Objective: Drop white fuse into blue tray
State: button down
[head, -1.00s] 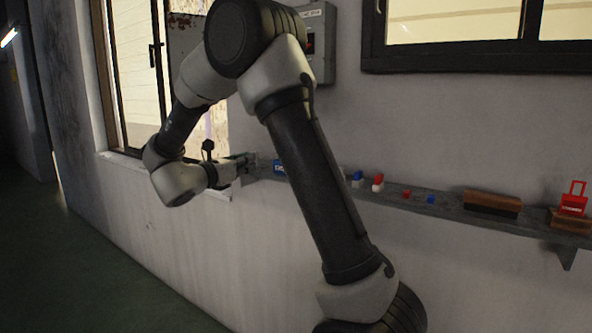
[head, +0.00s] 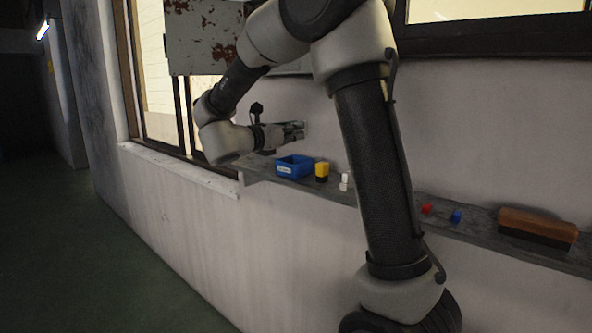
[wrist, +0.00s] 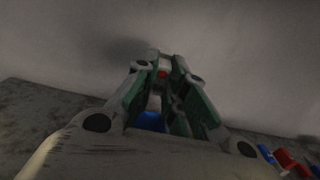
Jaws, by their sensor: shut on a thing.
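The blue tray (head: 295,168) sits at the left end of the grey wall shelf, with a white label on its front. My gripper (head: 298,131) is above the tray, apart from it, pointing right. In the wrist view my gripper (wrist: 163,76) is shut on a small pale thing, the white fuse (wrist: 154,103), mostly hidden by the fingers. A small red spot shows at the fingertips. A bit of the blue tray (wrist: 151,122) shows below, between the fingers. The tray's inside cannot be made out clearly.
Right of the tray on the shelf (head: 270,178) stand a yellow block (head: 322,172) and a white piece (head: 344,182), partly near my arm. Further right lie a red block (head: 427,209), a blue block (head: 456,216) and a wooden brush (head: 537,226). A rusty box (head: 207,40) hangs above.

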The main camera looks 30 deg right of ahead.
jog(key=shift+f, duration=1.35)
jog(key=c, duration=1.4)
grip_release()
jog(key=v, duration=1.2)
